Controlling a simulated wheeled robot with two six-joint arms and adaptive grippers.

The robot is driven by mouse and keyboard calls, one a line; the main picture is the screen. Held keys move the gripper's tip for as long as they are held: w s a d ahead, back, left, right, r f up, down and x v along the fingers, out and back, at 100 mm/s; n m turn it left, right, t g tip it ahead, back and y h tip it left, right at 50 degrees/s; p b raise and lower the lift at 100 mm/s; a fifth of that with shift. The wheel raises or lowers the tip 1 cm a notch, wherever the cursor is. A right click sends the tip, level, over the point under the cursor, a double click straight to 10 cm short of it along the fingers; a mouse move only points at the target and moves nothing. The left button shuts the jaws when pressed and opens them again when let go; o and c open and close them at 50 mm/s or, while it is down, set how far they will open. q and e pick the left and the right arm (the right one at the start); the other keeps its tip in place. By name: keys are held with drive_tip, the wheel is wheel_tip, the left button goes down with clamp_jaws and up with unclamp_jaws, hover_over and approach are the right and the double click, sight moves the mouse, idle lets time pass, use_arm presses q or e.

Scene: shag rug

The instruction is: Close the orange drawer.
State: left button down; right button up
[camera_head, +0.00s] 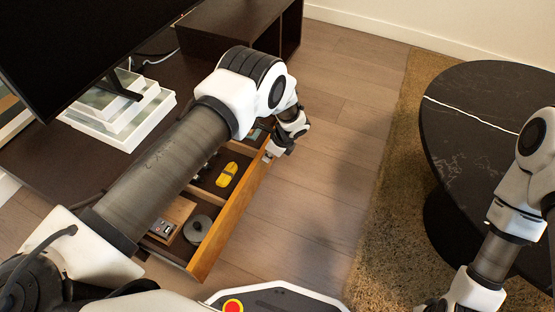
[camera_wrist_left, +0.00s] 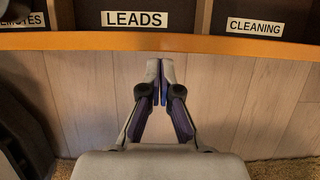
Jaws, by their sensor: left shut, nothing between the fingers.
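The orange drawer (camera_head: 229,220) is pulled out of the dark cabinet on the left, its orange front facing the open floor. In the left wrist view its orange front edge (camera_wrist_left: 80,41) runs across the top, with compartments labelled "LEADS" and "CLEANING" behind it. My left gripper (camera_head: 268,157) is at the far end of the drawer front. In the wrist view the left gripper (camera_wrist_left: 160,66) is shut and empty, its fingertips just short of the orange edge by the LEADS label. I cannot tell whether they touch it. My right gripper is not clearly in view.
The drawer holds a yellow item (camera_head: 227,174) and a grey round item (camera_head: 197,228). A black screen (camera_head: 85,40) and white stacked trays (camera_head: 120,120) stand on the cabinet (camera_head: 60,165). A round black table (camera_head: 480,130) stands on the shag rug (camera_head: 385,215). Wooden floor (camera_head: 310,200) lies clear between.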

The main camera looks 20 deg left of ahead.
use_arm(q)
drive_tip(key=shift+a, duration=0.2)
drive_tip(key=w+a+b, duration=0.1)
drive_tip(key=a, duration=2)
drive_tip(key=shift+w+a, duration=0.35)
drive_tip(key=shift+w, duration=0.05)
use_arm(e)
drive_tip(key=shift+f, duration=0.8)
use_arm(q)
drive_tip(key=shift+d, duration=0.1)
drive_tip(key=d+r+p, duration=0.6)
drive_tip(key=d+r, duration=0.1)
drive_tip(key=r, duration=0.2)
drive_tip(key=shift+s+d+r, duration=0.15)
drive_tip(key=shift+s+d, duration=0.1)
drive_tip(key=shift+s, duration=0.05)
use_arm(e)
wheel_tip(320, 180, up, 7)
drive_tip(key=shift+d+f, duration=0.2)
drive_tip(key=shift+d, duration=0.25)
